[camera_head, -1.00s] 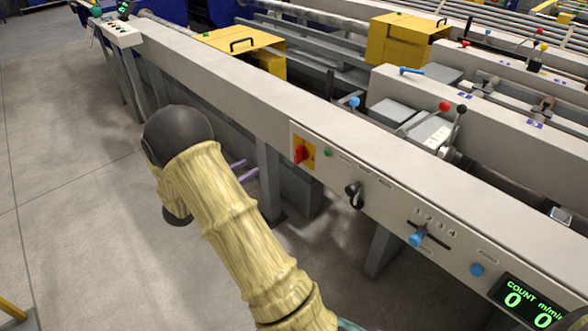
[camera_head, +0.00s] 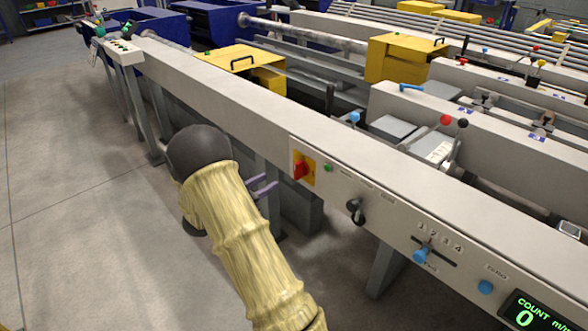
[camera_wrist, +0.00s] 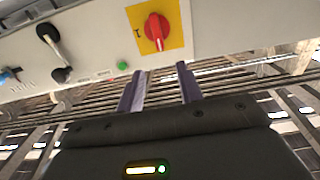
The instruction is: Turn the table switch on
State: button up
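The table switch is a red rotary knob (camera_head: 300,169) on a yellow plate on the front panel of the long grey table (camera_head: 235,100). In the wrist view the red knob (camera_wrist: 156,27) is at the top, a little beyond the fingertips. A small green button or lamp (camera_head: 328,168) is beside the plate. My gripper (camera_head: 265,184) is left of and slightly below the knob in the head view, apart from it. In the wrist view its two purple-grey fingers (camera_wrist: 161,70) are spread with nothing between them.
Right of the switch are a black handle (camera_head: 354,210), a blue-knobbed selector slot marked with numbers (camera_head: 421,256), a blue button (camera_head: 485,287) and a green COUNT display (camera_head: 540,318). Table legs stand below. The floor at the left is clear.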

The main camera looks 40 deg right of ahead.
aim_at(295, 166)
jog(key=d, duration=0.4)
jog(key=d+b, duration=0.1)
jog(key=d, duration=0.2)
jog(key=w+d+b, duration=0.1)
jog(key=d, duration=0.3)
jog(key=shift+d, duration=0.3)
grip_shut()
